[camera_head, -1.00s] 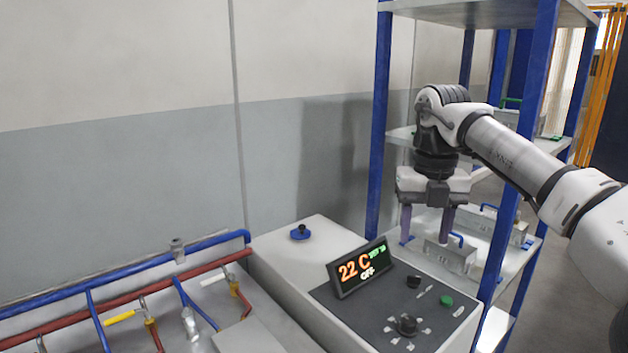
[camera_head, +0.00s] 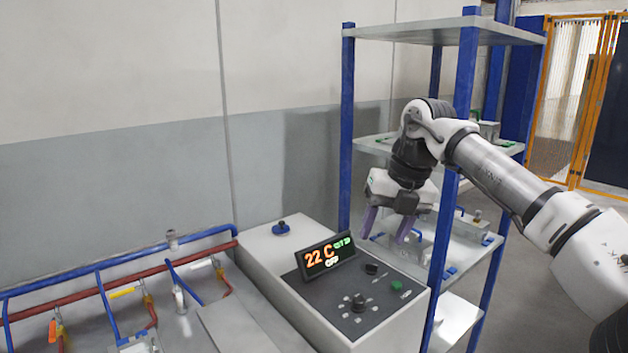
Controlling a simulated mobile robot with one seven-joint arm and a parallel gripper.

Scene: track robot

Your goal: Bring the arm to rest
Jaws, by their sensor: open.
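My gripper (camera_head: 386,226) hangs from my arm right of centre, pointing down. Its two purple-grey fingers are spread apart with nothing seen between them. It appears in front of the blue-posted shelf rack (camera_head: 347,130), just beyond the control panel; the exact gap to the rack cannot be told.
Blue pipes (camera_head: 120,263) and red pipes run at left. Metal cases with blue handles (camera_head: 468,217) sit on the rack. Orange fencing (camera_head: 551,110) stands far right.

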